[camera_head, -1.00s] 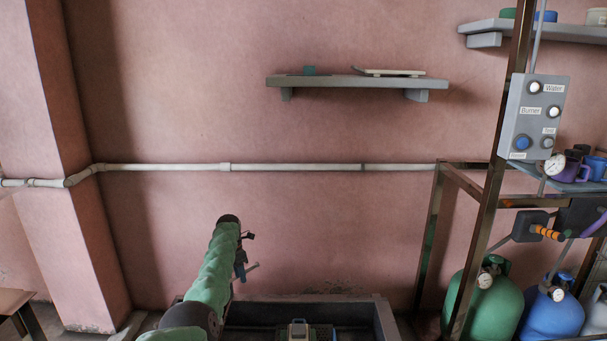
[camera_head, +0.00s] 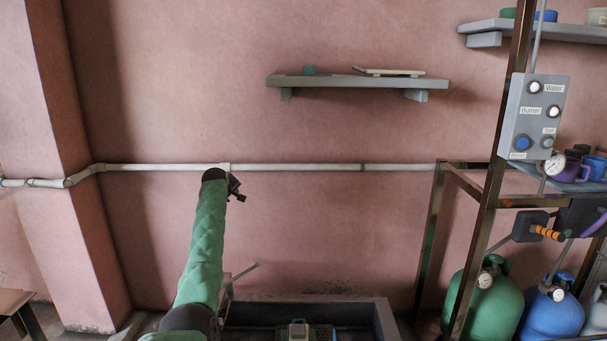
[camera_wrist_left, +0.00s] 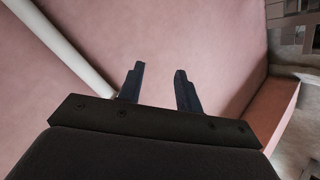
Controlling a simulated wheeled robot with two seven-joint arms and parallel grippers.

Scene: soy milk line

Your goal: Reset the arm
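My left arm, in a green sleeve, reaches up from the bottom in the head view. Its dark wrist end (camera_head: 215,175) is raised in front of the pink wall, overlapping the white pipe. In the left wrist view my left gripper (camera_wrist_left: 159,88) has two dark fingers standing apart, with nothing between them but pink wall behind. The gripper is open and empty. In the head view its fingers cannot be made out clearly. My right gripper is not in view.
A white pipe (camera_head: 300,167) runs along the wall, below a grey shelf (camera_head: 345,83). A grey trough (camera_head: 385,320) is at the bottom. On the right are a metal frame (camera_head: 490,200), control box (camera_head: 517,118), green cylinder (camera_head: 495,305) and blue cylinder (camera_head: 550,318). The middle wall area is clear.

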